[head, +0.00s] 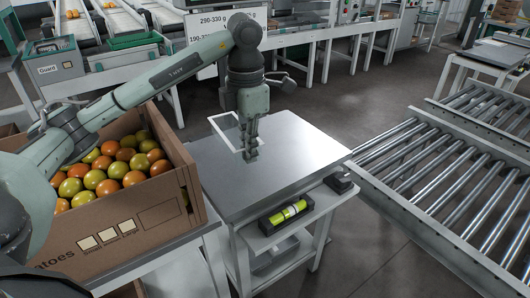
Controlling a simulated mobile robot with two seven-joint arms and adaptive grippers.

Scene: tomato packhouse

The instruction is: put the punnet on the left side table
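My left gripper (251,152) points down over the steel-topped side table (290,150). Its fingers look closed on the edge of a thin, clear punnet with a pale rim (222,130). The punnet reaches out to the left of the fingers, over the table's back left part. I see no fruit in it. The fingers hide its right side, and I cannot tell whether it touches the tabletop. My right gripper is out of view.
A cardboard box (130,232) of red, orange and green tomatoes stands left of the table. A spirit level (287,212) lies on a ledge at the table's front, with a small dark device (341,183) at its right corner. A roller conveyor (440,170) runs on the right.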

